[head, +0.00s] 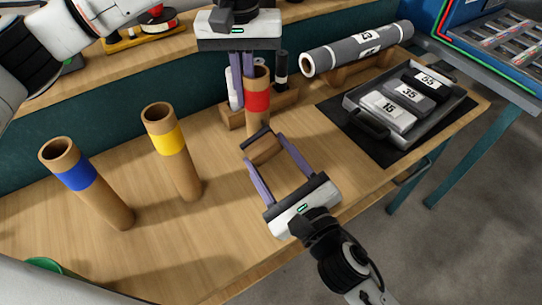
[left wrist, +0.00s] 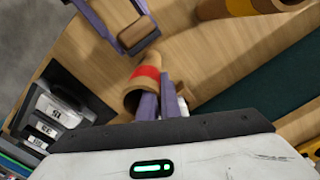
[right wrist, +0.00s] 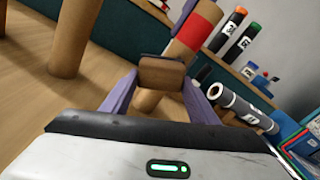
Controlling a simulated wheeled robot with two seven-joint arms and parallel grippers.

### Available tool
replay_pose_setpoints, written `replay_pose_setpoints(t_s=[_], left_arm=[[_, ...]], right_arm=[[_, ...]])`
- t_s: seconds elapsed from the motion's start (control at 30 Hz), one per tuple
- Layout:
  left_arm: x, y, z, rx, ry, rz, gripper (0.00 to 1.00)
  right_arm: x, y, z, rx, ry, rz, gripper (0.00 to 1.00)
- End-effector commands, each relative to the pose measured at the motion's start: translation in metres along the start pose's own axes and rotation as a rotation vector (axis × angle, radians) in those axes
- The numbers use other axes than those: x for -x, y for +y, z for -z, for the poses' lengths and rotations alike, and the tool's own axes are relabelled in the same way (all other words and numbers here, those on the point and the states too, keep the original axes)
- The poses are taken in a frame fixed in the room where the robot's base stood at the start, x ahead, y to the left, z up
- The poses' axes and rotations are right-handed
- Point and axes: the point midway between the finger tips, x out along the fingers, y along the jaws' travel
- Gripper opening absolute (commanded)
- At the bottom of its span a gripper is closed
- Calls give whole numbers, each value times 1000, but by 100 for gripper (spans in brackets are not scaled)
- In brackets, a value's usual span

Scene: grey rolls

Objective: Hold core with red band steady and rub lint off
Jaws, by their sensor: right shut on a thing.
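The core with the red band (head: 257,100) stands upright at the wooden block at the back of the table. It also shows in the left wrist view (left wrist: 148,78) and right wrist view (right wrist: 195,35). My left gripper (head: 242,75) is at the core's top, its fingers close together beside the rim; whether they pinch the wall is unclear. My right gripper (head: 277,155) is shut on a brown block with a dark edge (head: 263,148), also in the right wrist view (right wrist: 162,73). The block is in front of the core, apparently apart. I cannot make out any lint.
A yellow-banded core (head: 172,150) and a blue-banded core (head: 88,183) stand to the left. A grey roll (head: 355,50) lies on a wooden rest. A tray (head: 375,125) holds numbered blocks at the right. A white bottle (head: 233,90) stands behind the red-banded core.

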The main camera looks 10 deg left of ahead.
Motion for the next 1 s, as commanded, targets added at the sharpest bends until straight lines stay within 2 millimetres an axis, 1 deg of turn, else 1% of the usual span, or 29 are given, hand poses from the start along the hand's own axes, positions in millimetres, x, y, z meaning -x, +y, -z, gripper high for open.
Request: replay_pose_setpoints(t_s=[0.87, 1.0], left_arm=[[0, 0, 0, 0, 0, 0, 0], [0, 0, 0, 0, 0, -1, 0]], right_arm=[[-17, 0, -1, 0, -1, 0, 36], [-17, -6, 2, 3, 0, 1, 36]])
